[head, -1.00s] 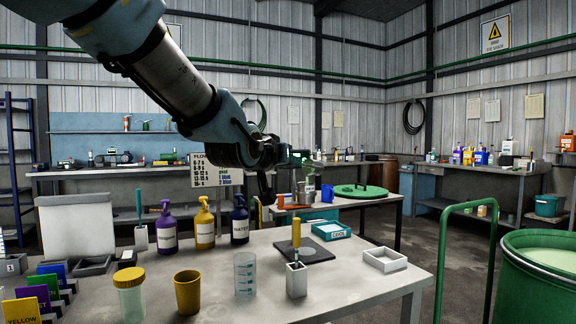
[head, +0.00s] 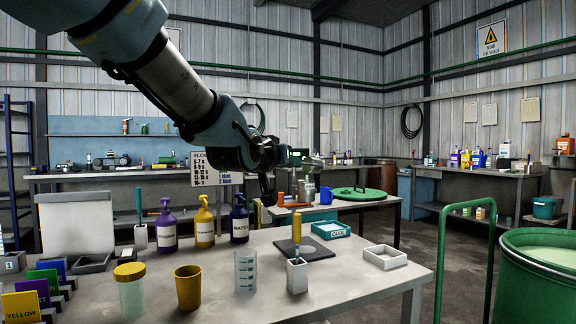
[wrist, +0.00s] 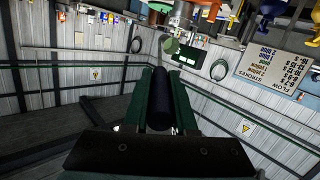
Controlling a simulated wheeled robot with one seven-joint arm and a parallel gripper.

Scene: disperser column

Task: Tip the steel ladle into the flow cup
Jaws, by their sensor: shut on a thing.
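My gripper (wrist: 158,100) is shut on the dark handle of the steel ladle (wrist: 170,46). In the wrist view the handle lies between the green fingers, and the pale greenish bowl shows beyond the tips. In the head view the ladle bowl (head: 314,162) is held above the far table. The metal cup there (head: 306,192), seemingly the flow cup, stands just below the bowl beside an orange part. A grey metal cup also shows near the bowl in the wrist view (wrist: 184,18). The bowl looks apart from the cup; its contents and exact tilt are unclear.
The far table also holds a blue mug (head: 327,194) and a green round lid (head: 360,192). The near table (head: 345,280) carries bottles, cups and a white tray (head: 384,257). A green drum (head: 540,275) of pale liquid and a green rail (head: 441,260) stand at right.

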